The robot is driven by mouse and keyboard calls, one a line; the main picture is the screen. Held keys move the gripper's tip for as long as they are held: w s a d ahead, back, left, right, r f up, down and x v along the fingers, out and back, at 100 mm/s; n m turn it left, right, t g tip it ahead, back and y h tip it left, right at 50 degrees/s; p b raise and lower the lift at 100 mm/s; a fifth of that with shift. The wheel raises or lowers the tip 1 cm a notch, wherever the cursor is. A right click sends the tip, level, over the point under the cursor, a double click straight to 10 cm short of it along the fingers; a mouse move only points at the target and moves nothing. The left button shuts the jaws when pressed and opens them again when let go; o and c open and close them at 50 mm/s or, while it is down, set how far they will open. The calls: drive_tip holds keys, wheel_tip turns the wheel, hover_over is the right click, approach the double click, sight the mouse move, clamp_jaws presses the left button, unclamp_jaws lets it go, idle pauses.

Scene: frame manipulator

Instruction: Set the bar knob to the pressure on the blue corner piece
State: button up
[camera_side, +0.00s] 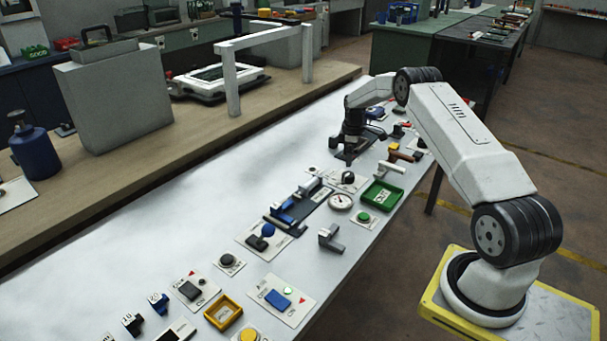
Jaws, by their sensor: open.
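A small blue corner piece (158,302) with a pale printed face stands on the white bench at the lower left; its marking is too small to read surely. A black knob (348,178) on a white marked plate sits at the middle right of the bench; it may be the bar knob, but its scale and setting cannot be read. My gripper (346,156) points down over the far part of the bench, beyond this knob in the picture. It is open and appears empty; its fingertips are dark and small.
A round gauge (341,202), a green tray (381,195) and grey brackets (330,238) stand near the knob. A blue-handled slide (284,212) lies left of them. A black corner piece (131,324) stands near the blue one.

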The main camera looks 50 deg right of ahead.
sight(349, 174)
drive_tip(key=shift+f, duration=0.1)
drive_tip(key=shift+f, duration=3.8)
drive_tip(key=c, duration=1.3)
drive_tip(key=shift+m, duration=1.4)
